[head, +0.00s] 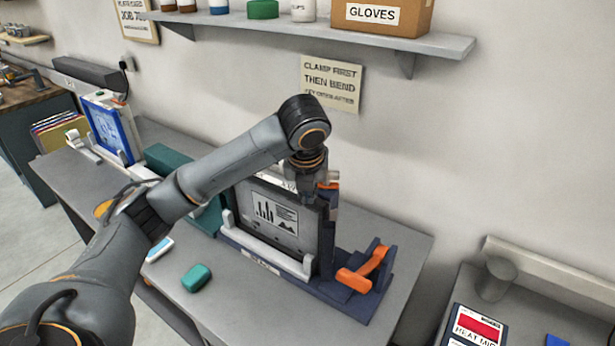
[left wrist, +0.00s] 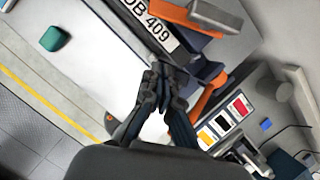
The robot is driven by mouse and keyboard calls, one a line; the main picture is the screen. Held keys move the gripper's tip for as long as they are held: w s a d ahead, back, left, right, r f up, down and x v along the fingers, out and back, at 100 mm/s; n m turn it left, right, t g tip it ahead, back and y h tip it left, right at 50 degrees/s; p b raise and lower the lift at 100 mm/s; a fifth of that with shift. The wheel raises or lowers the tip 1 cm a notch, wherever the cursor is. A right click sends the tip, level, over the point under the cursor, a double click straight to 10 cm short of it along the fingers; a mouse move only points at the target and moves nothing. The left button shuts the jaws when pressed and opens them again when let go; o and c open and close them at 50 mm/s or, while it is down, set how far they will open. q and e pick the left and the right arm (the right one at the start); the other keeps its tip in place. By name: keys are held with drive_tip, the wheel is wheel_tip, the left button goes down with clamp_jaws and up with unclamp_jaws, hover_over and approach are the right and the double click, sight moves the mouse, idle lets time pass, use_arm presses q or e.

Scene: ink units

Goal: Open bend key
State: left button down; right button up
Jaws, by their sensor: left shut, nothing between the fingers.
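A dark blue fixture (head: 345,300) on the grey table holds a dark framed panel (head: 275,222) with a chart picture, upright behind a white ledge. At its right end is an orange lever (head: 372,262) on a blue bracket. Another orange part (head: 329,185) shows at the panel's upper right corner, beside my gripper. I cannot tell which orange part is the bend key. My left gripper (head: 308,196) is over the panel's top right corner, shut and empty. In the left wrist view its fingertips (left wrist: 158,78) meet near an orange bar (left wrist: 208,95) and a "JOB 409" label (left wrist: 155,22). My right gripper is not in view.
A teal block (head: 196,278) lies on the table in front of the fixture. A blue framed panel (head: 108,128) stands at the far left. A shelf (head: 440,45) runs above, with a sign (head: 332,83) below it. A second table with a cup (head: 497,278) is at the right.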

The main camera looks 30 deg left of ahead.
use_arm(q)
drive_tip(key=w, duration=0.1)
drive_tip(key=w+a+f+p, duration=0.1)
drive_tip(key=w+p, duration=0.1)
drive_tip(key=shift+w+a+f, duration=0.2)
drive_tip(key=shift+w+a, duration=0.15)
drive_tip(key=shift+a, duration=0.05)
drive_tip(key=shift+w+a+f, duration=0.1)
drive_tip(key=shift+w, duration=0.15)
drive_tip(key=shift+a, duration=0.1)
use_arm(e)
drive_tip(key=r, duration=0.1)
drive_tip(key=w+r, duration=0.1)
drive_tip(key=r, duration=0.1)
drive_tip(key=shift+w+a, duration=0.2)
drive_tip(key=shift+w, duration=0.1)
